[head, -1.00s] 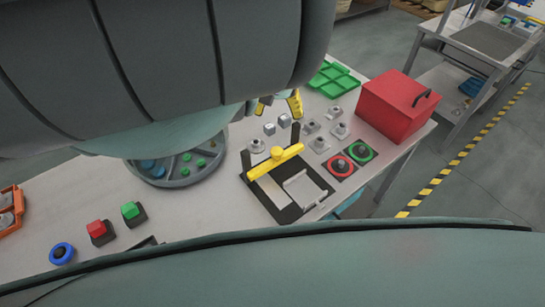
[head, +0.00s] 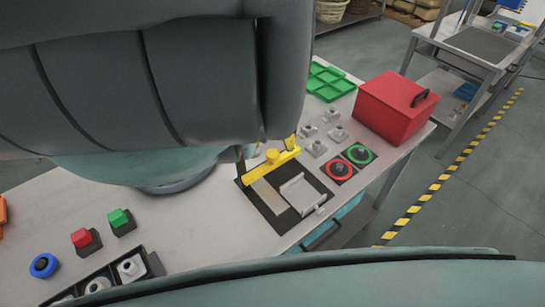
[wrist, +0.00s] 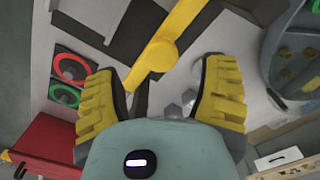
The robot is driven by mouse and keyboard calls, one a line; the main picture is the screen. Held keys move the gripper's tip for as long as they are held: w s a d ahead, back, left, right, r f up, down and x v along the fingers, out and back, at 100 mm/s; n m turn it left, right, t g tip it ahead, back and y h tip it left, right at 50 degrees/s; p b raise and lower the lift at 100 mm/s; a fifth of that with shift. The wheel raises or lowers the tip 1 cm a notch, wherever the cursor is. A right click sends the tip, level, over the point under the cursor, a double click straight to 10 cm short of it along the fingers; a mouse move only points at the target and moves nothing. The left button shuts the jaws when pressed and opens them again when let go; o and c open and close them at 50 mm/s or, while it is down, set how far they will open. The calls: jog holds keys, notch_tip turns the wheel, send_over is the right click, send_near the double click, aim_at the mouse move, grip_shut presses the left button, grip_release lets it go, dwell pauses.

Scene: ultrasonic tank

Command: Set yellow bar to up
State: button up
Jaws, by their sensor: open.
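The yellow bar (head: 274,164) with a round hub at its middle lies across the back of a black-edged fixture (head: 290,212) on the bench. In the wrist view the bar (wrist: 163,52) runs diagonally, its near end reaching toward the space between my fingers. My gripper (wrist: 157,72) is open and empty, with one yellow finger on each side of that end. In the head view only a yellow fingertip of my gripper (head: 291,142) shows, close to the bar's far right end; my arm hides the rest. I cannot tell whether they touch.
Red (head: 339,169) and green (head: 359,154) ringed knobs sit right of the fixture. A red box (head: 393,108) stands behind them and a green tray (head: 328,82) at the back. Small grey fittings stand near the bar. Red and green buttons are at left.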

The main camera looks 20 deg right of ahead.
aim_at(273, 153)
jog(key=shift+w+f+p, duration=0.1)
jog(key=shift+f+p, duration=0.45)
jog(key=shift+f, duration=1.65)
jog(key=shift+c, duration=0.3)
grip_shut()
